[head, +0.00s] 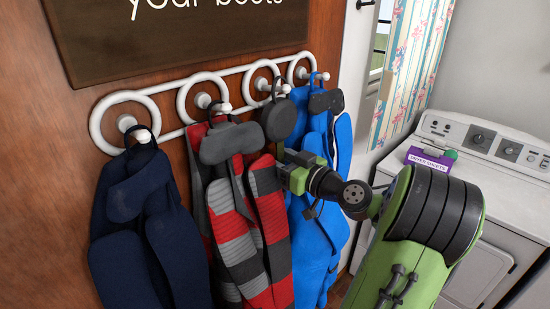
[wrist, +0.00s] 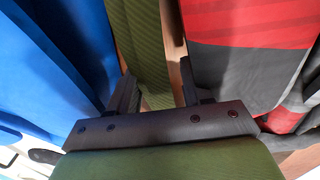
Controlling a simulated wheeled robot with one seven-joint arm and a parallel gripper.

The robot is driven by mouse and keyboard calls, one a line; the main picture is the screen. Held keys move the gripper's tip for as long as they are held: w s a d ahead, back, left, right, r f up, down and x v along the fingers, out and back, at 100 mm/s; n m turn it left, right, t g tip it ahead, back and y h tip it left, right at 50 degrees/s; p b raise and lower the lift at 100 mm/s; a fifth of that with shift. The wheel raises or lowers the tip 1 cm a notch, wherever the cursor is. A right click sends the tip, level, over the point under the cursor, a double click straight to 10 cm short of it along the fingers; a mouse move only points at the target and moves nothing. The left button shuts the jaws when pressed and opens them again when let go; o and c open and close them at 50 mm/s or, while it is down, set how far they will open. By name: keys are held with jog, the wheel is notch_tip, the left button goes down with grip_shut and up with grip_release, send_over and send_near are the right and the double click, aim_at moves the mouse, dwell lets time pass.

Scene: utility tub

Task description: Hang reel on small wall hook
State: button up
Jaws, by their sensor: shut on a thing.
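The reel (head: 278,121) is a dark round disc with a thin dark loop on top, in front of the rack between the striped and blue garments. Its loop is at the third hook (head: 286,89); I cannot tell if it is around the knob or only beside it. My gripper (head: 285,160) is just below the disc, coming from the right. In the wrist view an olive-green ribbed piece (wrist: 150,40), seemingly the reel's lower part, runs up between my fingers (wrist: 157,82), which are shut on it. The contact itself is partly hidden.
The white ring rack (head: 125,95) holds a navy garment (head: 125,195), a red-grey striped garment (head: 235,205) and a blue garment (head: 325,215), close around my gripper. A dark sign (head: 190,45) is above. A white washer (head: 490,150) stands at right.

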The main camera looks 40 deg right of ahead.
jog(key=shift+s+b, duration=0.3)
jog(key=shift+s, duration=0.8)
jog(key=shift+s+d+f, duration=0.1)
jog(key=shift+s+d, duration=0.05)
jog(key=shift+s, duration=0.2)
jog(key=s, duration=0.7)
jog(key=shift+s+b, duration=0.15)
jog(key=shift+b, duration=0.15)
